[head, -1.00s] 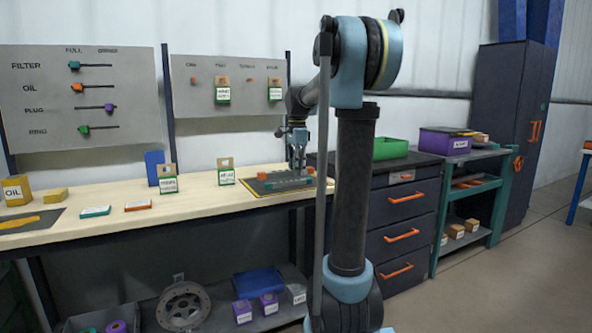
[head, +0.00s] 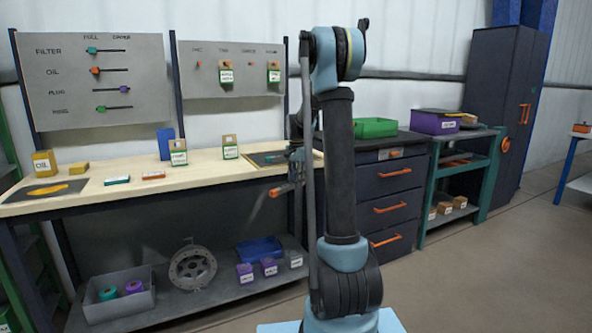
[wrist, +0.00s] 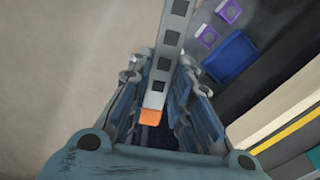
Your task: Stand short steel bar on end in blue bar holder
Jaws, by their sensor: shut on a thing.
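My gripper (head: 292,178) is shut on a grey steel bar with square holes and an orange end; the bar (wrist: 167,65) runs between the fingers in the wrist view and out past the top edge. In the head view the bar's orange end (head: 275,192) sticks out to the left, in front of the bench's front edge. I cannot tell the bar's full length. A blue upright block (head: 165,143) stands at the back of the bench; I cannot tell for sure whether it is the bar holder. My arm hides part of the bench's right end.
A dark mat (head: 262,159) lies at the bench's right end. Small labelled boxes (head: 178,153) stand left of it. On the lower shelf are a blue tray (head: 262,247), purple boxes (head: 268,267) and a round flange (head: 193,268). A drawer cabinet (head: 392,190) stands right of my arm.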

